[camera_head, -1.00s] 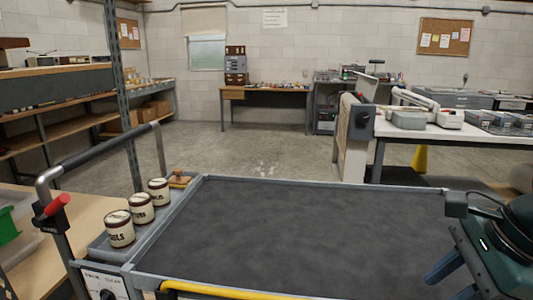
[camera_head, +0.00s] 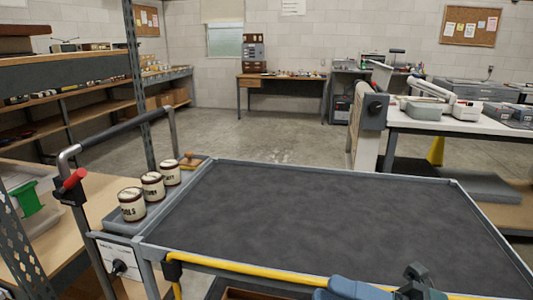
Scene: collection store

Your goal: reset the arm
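My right gripper (camera_head: 345,291) shows at the bottom edge, right of the middle, in the head view. Its blue fingers point left and are cut off by the frame edge, so I cannot tell whether they are apart. A dark wrist part (camera_head: 415,285) shows beside them. The gripper is at the near edge of the cart's dark, empty top (camera_head: 310,215), by the yellow bar (camera_head: 255,276). No held object shows. My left gripper is out of view.
Three labelled tins (camera_head: 152,187) and a wooden stamp-like piece (camera_head: 190,160) stand in the cart's left side tray. A handle (camera_head: 110,133) rises there. Shelving (camera_head: 60,72) stands left, a white bench (camera_head: 440,123) right. Open floor (camera_head: 250,140) lies beyond the cart.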

